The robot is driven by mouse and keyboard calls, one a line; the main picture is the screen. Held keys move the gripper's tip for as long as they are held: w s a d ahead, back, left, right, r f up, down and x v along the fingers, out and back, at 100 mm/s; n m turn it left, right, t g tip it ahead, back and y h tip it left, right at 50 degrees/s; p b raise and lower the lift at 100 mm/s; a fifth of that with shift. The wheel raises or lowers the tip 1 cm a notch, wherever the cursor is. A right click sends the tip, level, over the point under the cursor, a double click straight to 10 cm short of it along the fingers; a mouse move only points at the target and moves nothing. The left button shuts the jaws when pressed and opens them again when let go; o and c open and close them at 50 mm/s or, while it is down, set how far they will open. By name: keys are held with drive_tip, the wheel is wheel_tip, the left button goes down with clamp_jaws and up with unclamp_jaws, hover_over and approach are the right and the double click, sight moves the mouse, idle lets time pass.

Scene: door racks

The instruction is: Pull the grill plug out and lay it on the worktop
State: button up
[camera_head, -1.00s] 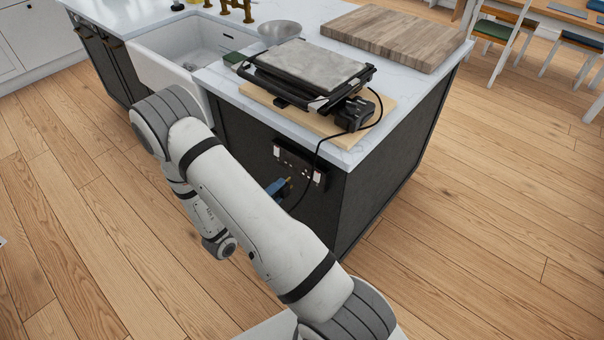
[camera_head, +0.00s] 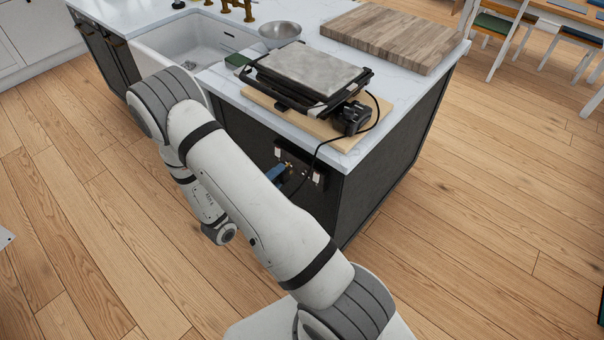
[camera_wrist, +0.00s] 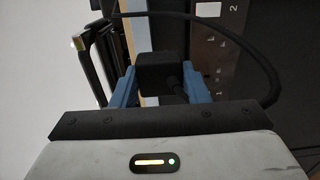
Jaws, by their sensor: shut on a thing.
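The black grill plug (camera_wrist: 158,72) is between the two blue fingers of my gripper (camera_wrist: 160,88) in the wrist view. The fingers are shut on its sides, and its black cord loops up and to the right. In the head view my gripper (camera_head: 279,172) is in front of the socket plate (camera_head: 300,164) on the dark island end; the plug is mostly hidden there. I cannot tell whether its pins are in the socket. The grill (camera_head: 312,72) sits on a wooden board on the white worktop (camera_head: 225,83), with its cord hanging over the edge.
A thick wooden chopping board (camera_head: 393,38) lies at the back of the worktop. A metal bowl (camera_head: 279,34) and a sink (camera_head: 200,48) are to the left. Narrow bare worktop strips show around the grill board (camera_head: 340,140). The wooden floor around the island is clear.

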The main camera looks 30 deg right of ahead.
wheel_tip(320, 180, up, 11)
drive_tip(key=p, duration=0.8)
drive_tip(key=shift+p, duration=0.4)
drive_tip(key=shift+w, duration=0.1)
drive_tip(key=w+a+b, duration=0.3)
drive_tip(key=w+a, duration=0.1)
drive_tip(key=w, duration=0.7)
drive_tip(key=w+a+b, duration=0.4)
drive_tip(key=w, duration=0.8)
drive_tip(key=w+a+b, duration=0.3)
drive_tip(key=w+a, duration=0.1)
drive_tip(key=w, duration=0.7)
drive_tip(key=shift+w+a+b, duration=0.2)
drive_tip(key=shift+a+b, duration=0.1)
idle(1.3)
drive_tip(key=shift+f, duration=0.1)
